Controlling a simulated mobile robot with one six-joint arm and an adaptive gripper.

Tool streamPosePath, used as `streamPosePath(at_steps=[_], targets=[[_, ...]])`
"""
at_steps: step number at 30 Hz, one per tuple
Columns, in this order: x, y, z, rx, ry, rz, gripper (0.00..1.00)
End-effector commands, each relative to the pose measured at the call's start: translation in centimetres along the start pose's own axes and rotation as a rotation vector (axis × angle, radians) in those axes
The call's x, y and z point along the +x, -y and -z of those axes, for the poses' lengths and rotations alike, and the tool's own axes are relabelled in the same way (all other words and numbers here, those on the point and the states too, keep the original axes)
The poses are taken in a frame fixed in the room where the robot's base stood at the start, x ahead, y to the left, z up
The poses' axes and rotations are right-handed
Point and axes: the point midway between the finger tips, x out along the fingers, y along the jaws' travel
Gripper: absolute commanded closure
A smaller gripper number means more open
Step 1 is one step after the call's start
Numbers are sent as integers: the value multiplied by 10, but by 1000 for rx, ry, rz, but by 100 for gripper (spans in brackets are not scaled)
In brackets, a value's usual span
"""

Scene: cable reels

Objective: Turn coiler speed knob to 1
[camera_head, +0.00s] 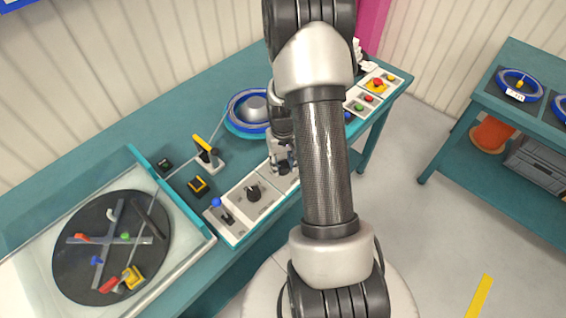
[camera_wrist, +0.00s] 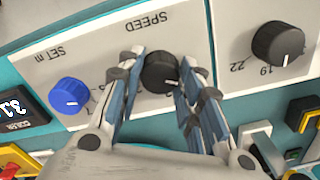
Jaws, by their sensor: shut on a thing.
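In the wrist view the black coiler speed knob (camera_wrist: 158,74) sits on a light panel under the upside-down label SPEED. Its white pointer mark shows on the lower right of its face in the picture. My gripper (camera_wrist: 160,78) has one finger on each side of the knob and is shut on it. The fingers cover most of the scale, so I cannot read its number. In the head view my gripper (camera_head: 283,160) is down at the control panel (camera_head: 236,219), partly behind my arm, and the speed knob is hidden.
A blue knob (camera_wrist: 69,95) labelled SET m and another black knob (camera_wrist: 278,43) flank the speed knob. Red and green buttons lie beyond my arm.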

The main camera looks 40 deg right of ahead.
Motion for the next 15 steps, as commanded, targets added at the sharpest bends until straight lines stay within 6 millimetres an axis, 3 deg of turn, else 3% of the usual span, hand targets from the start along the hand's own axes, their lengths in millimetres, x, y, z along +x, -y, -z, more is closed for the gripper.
streamPosePath(at_steps=[7, 8, 15], targets=[[0, 0, 0, -2, 0, 0, 90], [0, 0, 0, -2, 0, 0, 65], [0, 0, 0, -1, 0, 0, 49]])
